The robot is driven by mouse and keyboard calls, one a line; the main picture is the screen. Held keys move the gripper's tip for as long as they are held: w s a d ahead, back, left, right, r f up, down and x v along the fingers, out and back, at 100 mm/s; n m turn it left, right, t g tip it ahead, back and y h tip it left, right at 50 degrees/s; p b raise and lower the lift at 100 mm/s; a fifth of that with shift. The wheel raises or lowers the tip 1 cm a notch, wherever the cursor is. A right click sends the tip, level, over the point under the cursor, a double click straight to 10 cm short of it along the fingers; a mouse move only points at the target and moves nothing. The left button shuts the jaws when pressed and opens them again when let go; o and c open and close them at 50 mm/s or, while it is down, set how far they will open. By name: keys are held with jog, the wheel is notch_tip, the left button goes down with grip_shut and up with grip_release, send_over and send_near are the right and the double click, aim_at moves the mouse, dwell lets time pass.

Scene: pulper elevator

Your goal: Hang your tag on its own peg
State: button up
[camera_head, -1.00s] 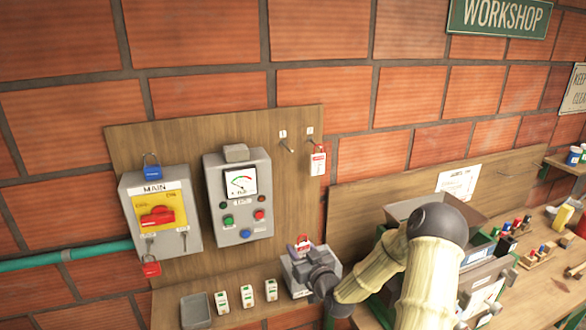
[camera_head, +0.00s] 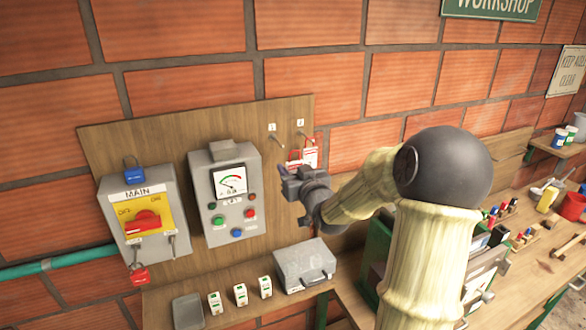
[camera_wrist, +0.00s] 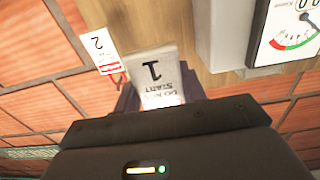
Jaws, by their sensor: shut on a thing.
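My gripper (camera_head: 288,172) is shut on a white tag marked 1 (camera_wrist: 158,78), which reads upside down in the wrist view. In the head view the held tag (camera_head: 295,159) shows as a small red and white piece above the jaws. Two pegs stick out from the wooden board: peg 1 (camera_head: 277,138) on the left and peg 2 (camera_head: 303,134) on the right. The held tag is a little below peg 1, apart from it as far as I can tell. Another tag, marked 2 (camera_head: 311,154), hangs at peg 2; it also shows in the wrist view (camera_wrist: 102,50).
A grey case (camera_head: 302,268) and several small white items sit on the shelf below. The workbench on the right is cluttered.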

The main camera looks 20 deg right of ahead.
jog(key=shift+a, duration=0.3)
jog(key=shift+w+d+f, duration=0.1)
jog(key=shift+w+f, duration=0.2)
jog(key=shift+w, duration=1.2)
jog(key=shift+w+a+f, duration=0.1)
jog(key=shift+w+f, duration=0.15)
jog(key=shift+w, duration=1.25)
jog(key=shift+w+d+f, duration=0.1)
jog(key=shift+w+f, duration=0.2)
jog(key=shift+w, duration=1.2)
jog(key=o, duration=1)
jog(key=shift+o, duration=0.2)
